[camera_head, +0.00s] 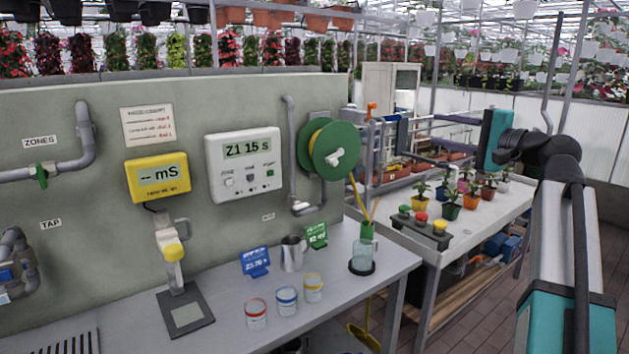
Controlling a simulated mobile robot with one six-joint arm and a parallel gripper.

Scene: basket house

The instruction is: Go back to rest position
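My arm rises along the right side of the head view. Its upper end, with a black joint and a teal part, is over the right-hand bench (500,228). I cannot make out gripper fingers in this view, so whether my gripper is open or holds anything does not show. The arm appears clear of the potted plants (451,203) on that bench.
A grey table (370,290) holds a metal jug (292,254), a glass beaker (362,258), several small tubs (287,301) and a stand (186,312). A green hose reel (334,150) hangs on the wall (75,125). Floor (495,315) shows at lower right.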

